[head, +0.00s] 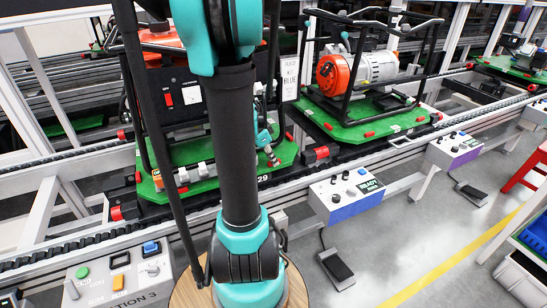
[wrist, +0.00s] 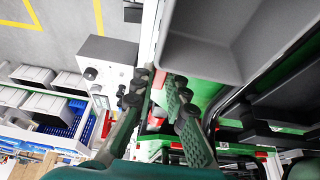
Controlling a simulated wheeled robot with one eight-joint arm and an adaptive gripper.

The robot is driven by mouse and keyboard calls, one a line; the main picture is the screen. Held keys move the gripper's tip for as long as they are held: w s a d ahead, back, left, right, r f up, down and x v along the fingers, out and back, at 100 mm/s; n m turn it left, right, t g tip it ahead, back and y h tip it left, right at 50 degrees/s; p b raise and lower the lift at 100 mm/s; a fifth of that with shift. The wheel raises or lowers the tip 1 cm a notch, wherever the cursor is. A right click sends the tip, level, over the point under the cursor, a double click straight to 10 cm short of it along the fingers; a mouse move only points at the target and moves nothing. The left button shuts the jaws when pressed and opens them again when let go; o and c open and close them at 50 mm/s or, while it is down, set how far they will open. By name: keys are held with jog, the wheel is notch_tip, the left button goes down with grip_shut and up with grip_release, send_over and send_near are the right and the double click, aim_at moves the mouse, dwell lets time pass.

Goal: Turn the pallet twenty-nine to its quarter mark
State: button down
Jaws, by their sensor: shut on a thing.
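Pallet twenty-nine (head: 152,192) is a green plate on the conveyor at left centre in the head view, with a "29" on its front edge. It carries a black-framed machine with an orange top (head: 160,42). I cannot make out the quarter mark.
A second green pallet (head: 355,128) with an orange and grey motor stands to the right. Control boxes (head: 347,193) line the conveyor's near side, with a pedal (head: 337,268) on the floor. A red stool (head: 530,170) and blue bins (head: 535,235) stand at right.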

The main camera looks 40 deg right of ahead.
jog(key=c, duration=1.5)
grip_release()
jog(key=shift+c, duration=0.2)
jog(key=v, duration=1.2)
